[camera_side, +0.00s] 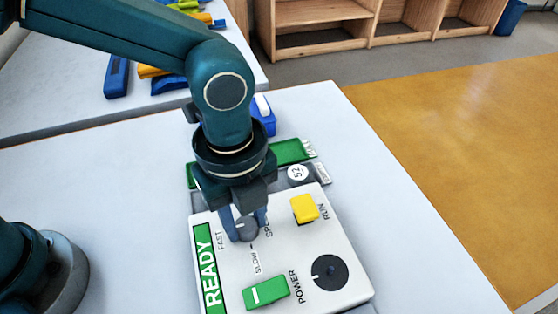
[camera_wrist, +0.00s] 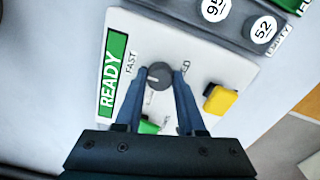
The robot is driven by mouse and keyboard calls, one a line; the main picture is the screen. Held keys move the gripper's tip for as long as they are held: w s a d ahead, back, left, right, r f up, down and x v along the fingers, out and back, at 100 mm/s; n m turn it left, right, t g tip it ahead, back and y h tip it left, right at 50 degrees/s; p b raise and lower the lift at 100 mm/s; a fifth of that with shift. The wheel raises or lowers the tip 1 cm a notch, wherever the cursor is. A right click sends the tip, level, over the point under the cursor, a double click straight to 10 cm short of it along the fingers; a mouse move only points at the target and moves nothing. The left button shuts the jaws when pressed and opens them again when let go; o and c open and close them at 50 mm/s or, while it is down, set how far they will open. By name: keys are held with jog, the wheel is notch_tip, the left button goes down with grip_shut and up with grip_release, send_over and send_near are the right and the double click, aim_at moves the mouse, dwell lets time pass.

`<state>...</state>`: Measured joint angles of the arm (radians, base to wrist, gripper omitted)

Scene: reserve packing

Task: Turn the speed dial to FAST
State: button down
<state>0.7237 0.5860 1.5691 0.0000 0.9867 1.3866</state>
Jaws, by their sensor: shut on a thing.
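The speed dial (camera_side: 247,231) is a small dark grey round knob on a white control panel (camera_side: 225,290). It also shows in the wrist view (camera_wrist: 160,71). My gripper (camera_wrist: 159,80) is shut on the dial, with one blue finger on each side of it. In the side view, my gripper (camera_side: 246,222) comes down from above and partly covers the dial. The SLOW label (camera_side: 256,262) is below the dial in the side view. The fingers partly hide the SPEED label.
The panel has a yellow RUN button (camera_side: 304,208), a green POWER switch (camera_side: 266,292), a larger black round part (camera_side: 329,272) and a green READY strip (camera_side: 207,268). A dark strip with numbered discs (camera_side: 298,173) lies behind it. The table right of the panel is clear.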

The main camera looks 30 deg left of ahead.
aim_at(246, 223)
jog(key=shift+r, duration=0.1)
jog(key=c, duration=0.5)
grip_release()
jog(key=shift+r, duration=2.5)
